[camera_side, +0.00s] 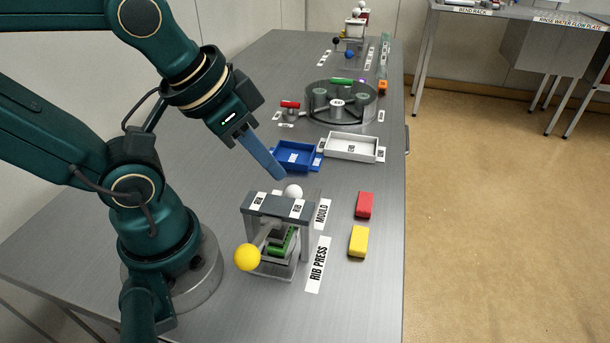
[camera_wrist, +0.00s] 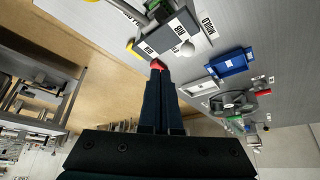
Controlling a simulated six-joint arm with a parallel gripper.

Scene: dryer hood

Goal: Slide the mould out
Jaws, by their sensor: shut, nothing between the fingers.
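The rib press (camera_side: 278,206) stands at the front of the bench, a grey frame with a yellow ball (camera_side: 247,257) on its lever. A green part (camera_side: 282,240) shows inside it, partly hidden by the lever and frame. A white ball knob (camera_side: 293,192) stands at the press's far side, beside the MOULD label (camera_side: 322,214); I cannot tell what it is fixed to. My gripper (camera_side: 281,177) is shut and empty, pointing down above and behind the press, apart from the knob. In the wrist view, the press (camera_wrist: 170,32) and white knob (camera_wrist: 187,48) lie beyond my fingertips (camera_wrist: 156,70).
A red block (camera_side: 364,205) and a yellow block (camera_side: 358,242) lie right of the press. A blue tray (camera_side: 297,168) and a white tray (camera_side: 350,158) lie behind it, then a round turntable device (camera_side: 341,117). Bare bench lies between press and trays.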

